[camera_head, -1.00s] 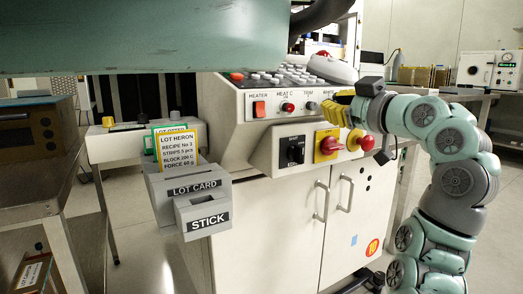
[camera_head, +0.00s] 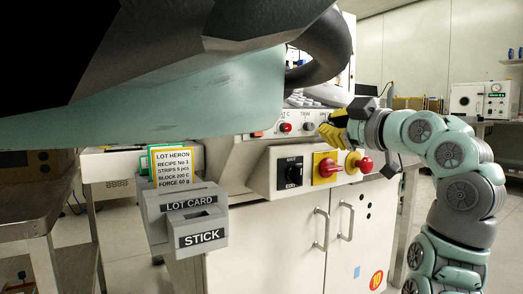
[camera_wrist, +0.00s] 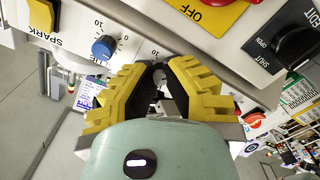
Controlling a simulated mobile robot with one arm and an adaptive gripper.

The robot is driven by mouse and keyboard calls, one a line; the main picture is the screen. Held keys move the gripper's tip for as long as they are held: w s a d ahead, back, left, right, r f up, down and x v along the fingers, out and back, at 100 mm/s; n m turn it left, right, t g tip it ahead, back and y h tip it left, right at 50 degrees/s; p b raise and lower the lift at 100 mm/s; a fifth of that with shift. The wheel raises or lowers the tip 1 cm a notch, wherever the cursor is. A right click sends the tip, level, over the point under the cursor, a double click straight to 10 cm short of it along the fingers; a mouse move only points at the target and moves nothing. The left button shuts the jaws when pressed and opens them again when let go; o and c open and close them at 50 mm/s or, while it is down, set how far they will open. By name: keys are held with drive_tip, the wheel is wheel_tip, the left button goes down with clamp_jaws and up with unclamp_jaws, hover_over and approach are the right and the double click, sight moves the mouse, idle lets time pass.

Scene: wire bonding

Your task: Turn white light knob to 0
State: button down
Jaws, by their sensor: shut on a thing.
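The control panel (camera_head: 270,140) runs along the front of the white machine, with labelled controls. My gripper (camera_head: 333,129) is at its right end, with yellow fingers against the panel; it also shows in the wrist view (camera_wrist: 158,72). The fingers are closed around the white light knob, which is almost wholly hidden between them. A printed 10 of its scale shows beside the fingertips in the wrist view. The knob's pointer and setting cannot be read. A blue knob (camera_wrist: 104,47) with its own scale is just left of the fingers in the wrist view, apart from them.
Below the gripper are two red knobs on yellow plates (camera_head: 327,168) and a black switch (camera_head: 290,172). A lot card holder (camera_head: 185,212) is at left. A large green and black part of my body covers the upper left.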

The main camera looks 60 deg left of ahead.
drive_tip(key=c, duration=1.2)
unclamp_jaws()
drive_tip(key=shift+s+d, duration=0.15)
drive_tip(key=shift+d, duration=1.85)
drive_tip(key=shift+s+d, duration=0.2)
drive_tip(key=shift+d, duration=1.75)
drive_tip(key=shift+s+d, duration=0.15)
drive_tip(key=shift+d, duration=1.85)
